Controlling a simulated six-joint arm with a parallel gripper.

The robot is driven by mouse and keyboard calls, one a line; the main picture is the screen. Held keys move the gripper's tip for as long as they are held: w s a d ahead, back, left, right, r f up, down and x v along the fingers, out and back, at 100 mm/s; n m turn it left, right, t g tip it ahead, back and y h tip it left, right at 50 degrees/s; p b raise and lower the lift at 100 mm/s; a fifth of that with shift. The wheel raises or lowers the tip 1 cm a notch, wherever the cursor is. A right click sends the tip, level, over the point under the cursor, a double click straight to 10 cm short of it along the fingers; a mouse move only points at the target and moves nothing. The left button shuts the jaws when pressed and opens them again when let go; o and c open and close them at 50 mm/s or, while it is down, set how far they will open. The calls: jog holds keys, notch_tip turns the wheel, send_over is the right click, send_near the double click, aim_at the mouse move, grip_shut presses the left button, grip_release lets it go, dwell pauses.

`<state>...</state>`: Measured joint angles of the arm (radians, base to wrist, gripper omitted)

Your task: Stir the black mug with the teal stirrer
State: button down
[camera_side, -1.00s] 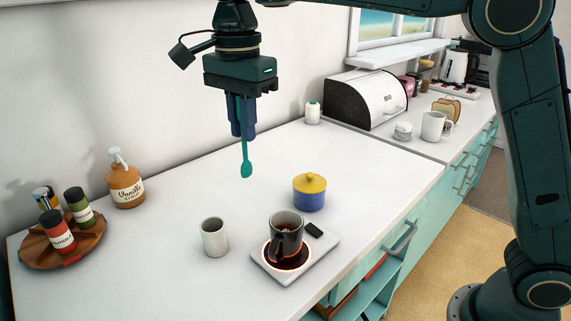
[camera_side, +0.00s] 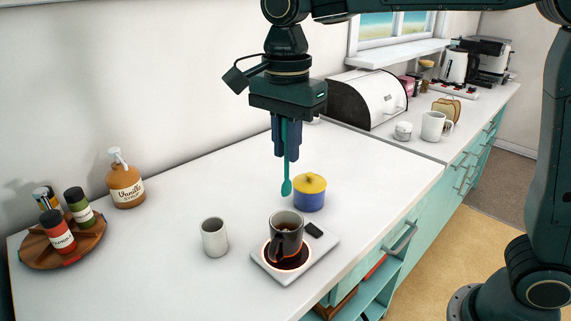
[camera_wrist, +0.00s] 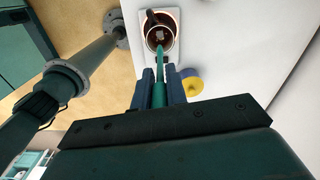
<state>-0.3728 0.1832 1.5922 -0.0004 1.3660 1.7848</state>
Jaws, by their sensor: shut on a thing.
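My gripper (camera_side: 286,150) is shut on the teal stirrer (camera_side: 286,187), which hangs upright with its paddle end down, in the air above the counter. The black mug (camera_side: 286,240) stands on a white warmer plate (camera_side: 318,255) with a glowing ring, and dark liquid shows inside it. The stirrer is apart from the mug, up and behind it in the side view. In the wrist view, the stirrer (camera_wrist: 159,90) runs between my gripper's fingers (camera_wrist: 160,88), and its far end overlaps the view of the mug (camera_wrist: 150,38).
A blue pot with a yellow lid (camera_side: 309,193) stands behind the mug, close to the stirrer. A white cup (camera_side: 214,237) stands left of the mug. A syrup bottle (camera_side: 126,185) and a wooden spice rack (camera_side: 62,250) are at left. The counter's middle is clear.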

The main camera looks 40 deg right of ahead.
jog(key=shift+f, duration=0.2)
jog(key=shift+f, duration=5.95)
jog(key=shift+s+f, duration=0.1)
jog(key=shift+f, duration=0.4)
jog(key=shift+f, duration=0.1)
jog(key=shift+a, duration=0.1)
